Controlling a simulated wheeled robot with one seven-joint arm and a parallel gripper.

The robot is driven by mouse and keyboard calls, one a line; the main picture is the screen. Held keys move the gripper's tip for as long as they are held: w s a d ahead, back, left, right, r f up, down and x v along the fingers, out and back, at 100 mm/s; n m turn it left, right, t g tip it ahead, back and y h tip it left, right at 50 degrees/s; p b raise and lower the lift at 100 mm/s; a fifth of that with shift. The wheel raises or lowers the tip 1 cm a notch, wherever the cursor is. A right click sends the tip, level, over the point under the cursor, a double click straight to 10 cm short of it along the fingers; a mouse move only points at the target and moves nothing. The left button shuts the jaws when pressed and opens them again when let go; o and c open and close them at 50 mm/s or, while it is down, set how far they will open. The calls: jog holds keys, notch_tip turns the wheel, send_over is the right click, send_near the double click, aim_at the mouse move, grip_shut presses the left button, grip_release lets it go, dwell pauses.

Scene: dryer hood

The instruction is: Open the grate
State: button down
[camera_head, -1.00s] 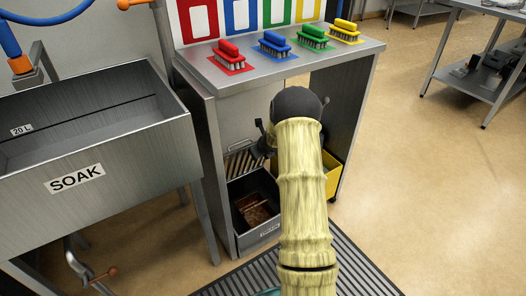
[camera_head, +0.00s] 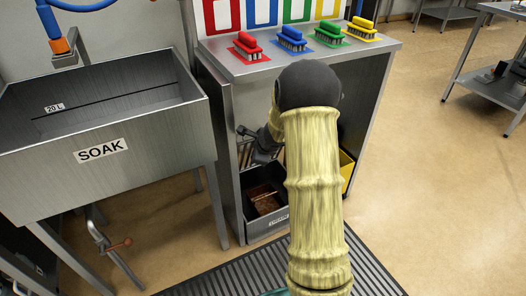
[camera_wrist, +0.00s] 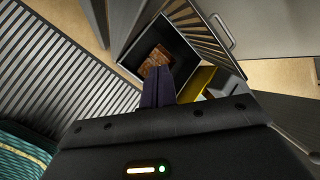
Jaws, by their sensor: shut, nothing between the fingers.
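The slatted grate (camera_head: 246,158) is inside the cabinet below the brush shelf, above an open grey bin (camera_head: 279,218). My arm and gripper cover part of it. In the wrist view the grate (camera_wrist: 196,32) is at the upper right, beside the bin's opening, and a pale bar handle (camera_wrist: 223,32) shows next to its slats. My gripper (camera_head: 259,154) is in front of the cabinet opening. In the wrist view its dark fingers (camera_wrist: 157,86) are together and empty, overlapping the near part of the bin. They appear apart from the grate and the handle.
The SOAK sink (camera_head: 100,150) stands left of the cabinet (camera_head: 222,150). Several brushes lie on the shelf above. A yellow bin (camera_head: 346,170) is partly hidden behind my arm. Ribbed matting (camera_head: 255,275) covers the floor in front; floor to the right is open.

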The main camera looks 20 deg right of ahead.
jog(key=s+a+r+n+g, duration=0.1)
jog(key=s+a+n, duration=0.3)
jog(key=s+n, duration=0.4)
jog(key=s+a+r+n+g, duration=0.2)
jog(key=s+a+n, duration=0.3)
jog(key=s+n, duration=0.3)
jog(key=s+a+r+n+g, duration=0.1)
jog(key=s+a+r+n, duration=0.2)
jog(key=s+n, duration=0.4)
jog(key=s+a, duration=0.1)
jog(key=s, duration=0.4)
jog(key=shift+a+r+n+h, duration=0.2)
jog(key=shift+r+n+h, duration=0.2)
